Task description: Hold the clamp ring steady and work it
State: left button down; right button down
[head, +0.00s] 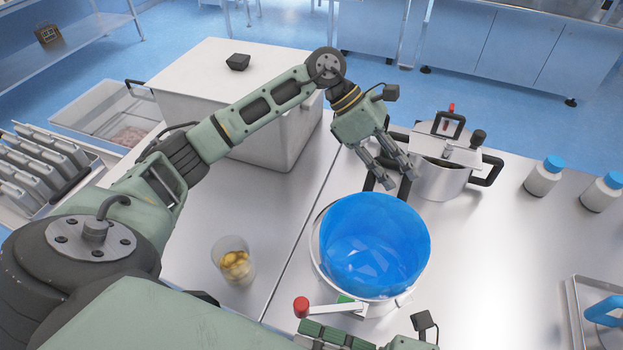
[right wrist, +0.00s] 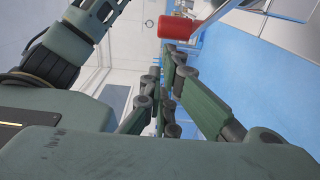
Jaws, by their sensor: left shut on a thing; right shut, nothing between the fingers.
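A metal pot (head: 317,262) stands on the table, with a blue liner (head: 375,240) open at its top. My left gripper (head: 398,178) is shut on the black handle (head: 371,182) at the far side; whether that handle belongs to pot or ring I cannot tell. My right gripper (head: 335,335) is shut and empty, just in front of the lever, partly cut off by the frame.
A lidded steel pot (head: 440,182) stands just behind at the right. A clear cup of yellow snacks (head: 233,262) is at the left. White bottles with blue caps (head: 543,176) and a tray (head: 580,310) are at the right. A large white box (head: 205,70) stands behind my left arm.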

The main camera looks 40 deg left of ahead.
pick_arm(q)
jog(key=shift+f, duration=0.2)
pick_arm(e)
jog(key=shift+w+a, duration=0.2)
jog(key=shift+a, duration=0.4)
jog(key=shift+w+a, duration=0.15)
jog(key=shift+a, duration=0.45)
jog(key=s+d, duration=0.1)
jog(key=d, duration=1)
jog(key=shift+s+d, duration=0.3)
jog(key=shift+s, duration=0.05)
